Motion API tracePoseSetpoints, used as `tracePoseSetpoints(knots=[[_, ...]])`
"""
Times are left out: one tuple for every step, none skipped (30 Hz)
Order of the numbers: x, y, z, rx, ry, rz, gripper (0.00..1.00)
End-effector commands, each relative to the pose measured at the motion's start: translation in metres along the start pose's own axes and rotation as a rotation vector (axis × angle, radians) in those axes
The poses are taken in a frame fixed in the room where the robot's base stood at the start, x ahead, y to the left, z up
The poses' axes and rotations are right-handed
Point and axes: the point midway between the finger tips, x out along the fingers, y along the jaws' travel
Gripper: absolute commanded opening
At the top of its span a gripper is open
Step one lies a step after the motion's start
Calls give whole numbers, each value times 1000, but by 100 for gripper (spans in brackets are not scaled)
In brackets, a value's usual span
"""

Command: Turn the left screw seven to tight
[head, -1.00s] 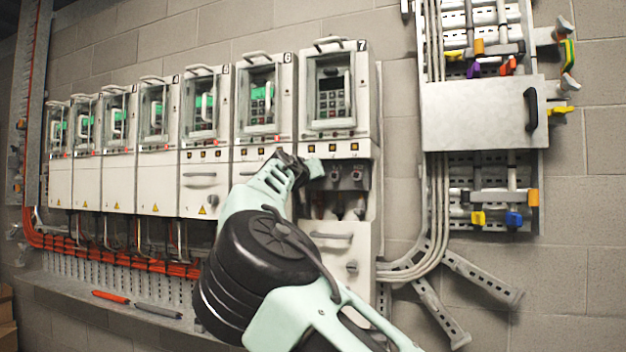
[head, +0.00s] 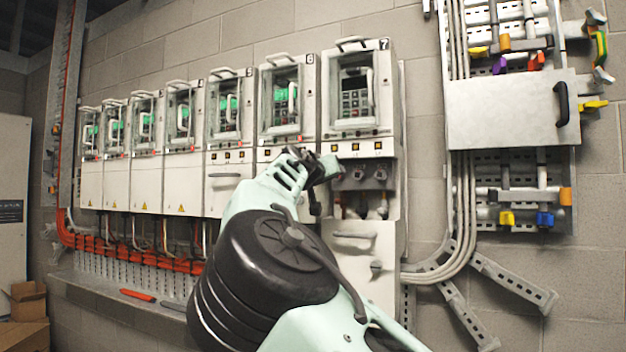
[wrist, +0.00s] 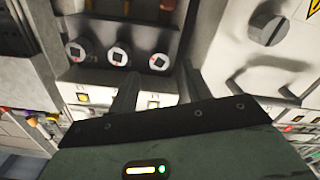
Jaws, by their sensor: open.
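Drive seven (head: 358,90) is the rightmost unit in the row, with an open terminal bay (head: 366,160) under its front panel. The middle screw (head: 358,174) and right screw (head: 380,174) show there; my gripper (head: 325,168) hides the left one. The wrist view is upside down, so the left screw (wrist: 159,61) is the rightmost of three round screws with pale square centres. A small red mark shows beside it. My open, empty gripper (wrist: 157,80) has its two dark fingers either side of that screw's line. I cannot tell how far the tips are from it.
Drive six (head: 288,100) stands close on the left with its lower cover (wrist: 250,65) shut. A cover with a handle (head: 352,236) is below the bay. Cables (head: 462,200) and a grey box (head: 510,112) are to the right. Cardboard boxes (head: 28,300) are at lower left.

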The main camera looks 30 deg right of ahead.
Motion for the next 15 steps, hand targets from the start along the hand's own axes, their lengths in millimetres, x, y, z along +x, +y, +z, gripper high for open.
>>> tracePoseSetpoints(knots=[[-14, -3, 4, 2, 1, -5, 49], [-22, -3, 3, 2, 2, -5, 49], [-31, -3, 3, 1, 2, -5, 49], [-38, -2, 3, 1, 1, -4, 49], [-46, -2, 3, 1, 1, -4, 49], [-55, -3, 3, 1, 1, -5, 49], [-62, -2, 3, 1, 1, -5, 49], [-69, -2, 3, 1, 1, -4, 49], [-77, -2, 3, 0, 0, -4, 49], [-83, -2, 3, 0, 0, -3, 49], [-88, -2, 2, 1, 1, -4, 49], [-95, -2, 2, 1, 0, -3, 49], [-100, -2, 2, 1, -1, -3, 49], [-104, -2, 2, 0, 0, -3, 49], [-109, -1, 2, 0, 0, -2, 49]])
